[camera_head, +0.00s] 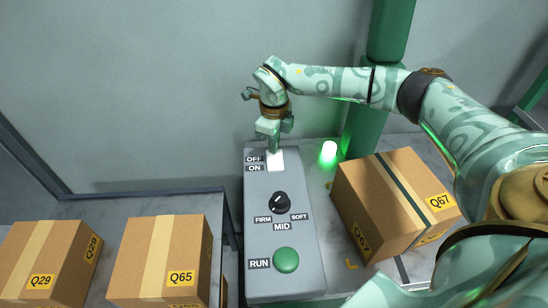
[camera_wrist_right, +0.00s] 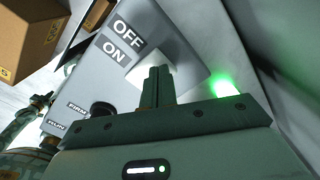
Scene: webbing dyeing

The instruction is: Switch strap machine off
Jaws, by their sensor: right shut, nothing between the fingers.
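The strap machine's grey control panel (camera_head: 257,215) stands in the middle of the head view. Its white rocker switch (camera_head: 276,161) is at the far end, beside the labels OFF and ON; it also shows in the right wrist view (camera_wrist_right: 184,82). My right gripper (camera_head: 273,147) is shut and empty, with its fingertips right at the switch and covering part of it. I cannot tell whether they touch it or which way the switch is tipped. A lamp (camera_head: 329,151) right of the panel glows green. My left gripper is not in view.
The panel also has a black FIRM-MID-SOFT knob (camera_head: 280,203) and a green RUN button (camera_head: 287,260). Box Q67 (camera_head: 384,205) stands close to the panel's right. Boxes Q29 (camera_head: 45,258) and Q65 (camera_head: 158,258) stand at left. A green post (camera_head: 388,35) rises behind the lamp.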

